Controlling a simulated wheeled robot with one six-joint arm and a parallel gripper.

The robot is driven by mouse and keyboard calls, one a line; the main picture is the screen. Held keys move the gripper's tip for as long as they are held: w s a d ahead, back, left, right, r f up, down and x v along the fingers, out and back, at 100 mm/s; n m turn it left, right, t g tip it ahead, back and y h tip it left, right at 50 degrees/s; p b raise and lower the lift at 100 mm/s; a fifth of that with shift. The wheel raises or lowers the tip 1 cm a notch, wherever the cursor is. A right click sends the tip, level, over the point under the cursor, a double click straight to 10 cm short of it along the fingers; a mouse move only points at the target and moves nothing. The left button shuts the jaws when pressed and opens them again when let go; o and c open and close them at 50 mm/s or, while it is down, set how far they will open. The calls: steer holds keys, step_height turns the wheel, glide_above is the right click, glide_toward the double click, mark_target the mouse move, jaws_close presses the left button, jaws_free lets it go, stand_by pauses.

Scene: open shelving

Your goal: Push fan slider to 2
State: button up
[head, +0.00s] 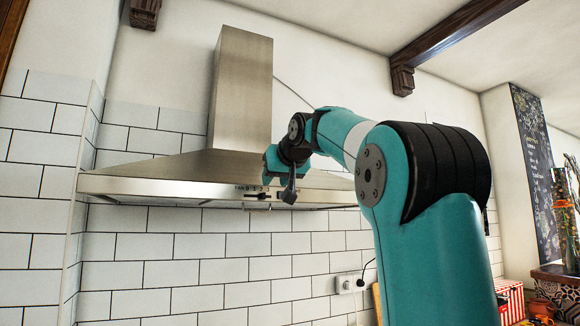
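The fan slider strip (257,196) is a small dark control under a "FAN" label with tiny markings, on the front edge of the steel range hood (150,185). The slider's exact setting is too small to read. My gripper (289,195) hangs down in front of the hood's front edge, just right of the fan label. Its dark fingers show as one narrow shape, so I cannot tell whether they are open or shut. I cannot tell whether they touch the slider. The gripper and wrist hide part of the panel to the right of the label.
White tiled wall (180,255) lies behind and below the hood. A wall socket (348,284) with a plug and cord is at lower right. A red-striped box (511,300) stands at the far right. The space left of my gripper along the hood's front edge is clear.

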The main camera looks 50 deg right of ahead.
steer(key=v, duration=0.9)
steer(key=shift+s+a+r, duration=0.15)
steer(key=shift+s+r, duration=0.05)
steer(key=shift+s, duration=0.1)
steer(key=w+a+f+n+g+y+b, duration=0.1)
steer(key=w+a+f+n+g+y, duration=0.2)
steer(key=a+f, duration=0.9)
steer(key=w+a+f+n+g+y+b, duration=0.1)
steer(key=w+a+f+n+y+b, duration=0.15)
steer(key=a+f+y, duration=0.7)
steer(key=s+a+f+n+g, duration=0.2)
steer(key=s+a+f, duration=0.3)
steer(key=f, duration=0.4)
steer(key=s+a+f+n+g+h+b, duration=0.1)
steer(key=s+a+f+n+g, duration=0.1)
steer(key=s+a+f, duration=0.3)
steer(key=s+a+f+n+g+h, duration=0.1)
steer(key=s+a+f+n+g, duration=0.2)
steer(key=s+f, duration=0.6)
step_height(320, 180, down, 5)
steer(key=shift+s+a+r+g, duration=0.1)
steer(key=shift+s+a+g, duration=0.4)
steer(key=shift+a, duration=0.55)
steer(key=shift+o, duration=0.4)
steer(key=shift+w, duration=0.2)
